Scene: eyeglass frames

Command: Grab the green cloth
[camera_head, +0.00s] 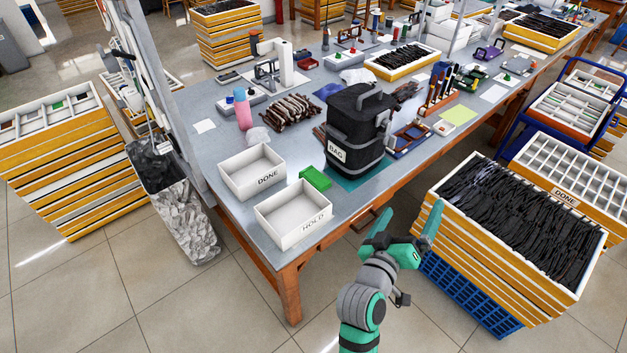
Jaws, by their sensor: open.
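A small bright green folded item (316,178), which looks like the green cloth, lies on the grey workbench (222,140) near its front edge. It sits just behind the white HOLD tray (293,214), to the right of the white DONE tray (252,171) and to the left of the black bag (357,130). My gripper (410,215) is open and empty. It shows to the right of and below the cloth in the picture, apart from it, in front of the bench's front edge.
A teal mat (345,183) lies under the bag. A pink bottle (242,109) and a brown striped bundle (291,112) stand behind the trays. Stacked crates of black frames (515,215) stand on the floor to the right of my gripper.

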